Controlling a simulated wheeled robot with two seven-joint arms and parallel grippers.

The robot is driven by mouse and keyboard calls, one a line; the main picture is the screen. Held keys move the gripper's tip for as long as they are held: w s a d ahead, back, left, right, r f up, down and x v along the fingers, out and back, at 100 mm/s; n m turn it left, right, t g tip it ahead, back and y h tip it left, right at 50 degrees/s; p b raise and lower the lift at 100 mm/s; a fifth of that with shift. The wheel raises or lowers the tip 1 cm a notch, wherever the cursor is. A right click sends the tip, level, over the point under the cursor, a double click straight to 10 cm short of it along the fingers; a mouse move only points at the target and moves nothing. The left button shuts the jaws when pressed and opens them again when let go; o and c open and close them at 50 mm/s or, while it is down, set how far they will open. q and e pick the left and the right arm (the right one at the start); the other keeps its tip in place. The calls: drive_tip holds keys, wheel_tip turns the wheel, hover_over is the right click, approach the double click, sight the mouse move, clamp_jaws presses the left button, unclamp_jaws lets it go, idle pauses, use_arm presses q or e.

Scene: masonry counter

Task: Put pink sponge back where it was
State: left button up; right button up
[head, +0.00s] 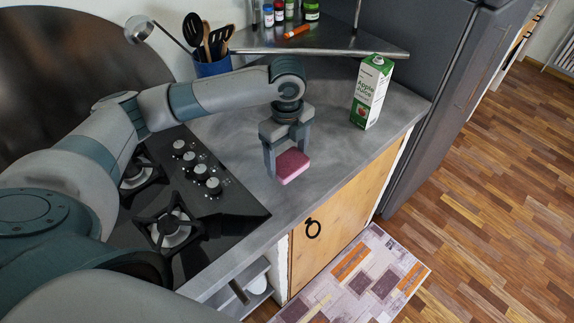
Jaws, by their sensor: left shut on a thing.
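The pink sponge (292,167) is between the fingers of my left gripper (287,160), over the grey counter near its front edge. My left gripper points down and is shut on the sponge. I cannot tell whether the sponge touches the counter or hangs just above it. My right gripper is not in view.
A gas stove (200,215) with knobs lies left of the sponge. A green and white apple juice carton (371,92) stands at the right. A blue utensil holder (212,67) and a metal corner shelf (330,47) are behind. The counter (335,130) between sponge and carton is clear.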

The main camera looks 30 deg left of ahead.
sight(287, 160)
use_arm(q)
drive_tip(key=shift+f, duration=0.1)
drive_tip(key=shift+f+p, duration=0.3)
wheel_tip(287, 160, down, 3)
drive_tip(key=shift+r+p, duration=0.1)
drive_tip(key=shift+p, duration=0.4)
drive_tip(key=shift+f, duration=0.2)
drive_tip(key=shift+f, duration=0.1)
drive_tip(key=o, duration=1)
drive_tip(key=shift+c, duration=0.2)
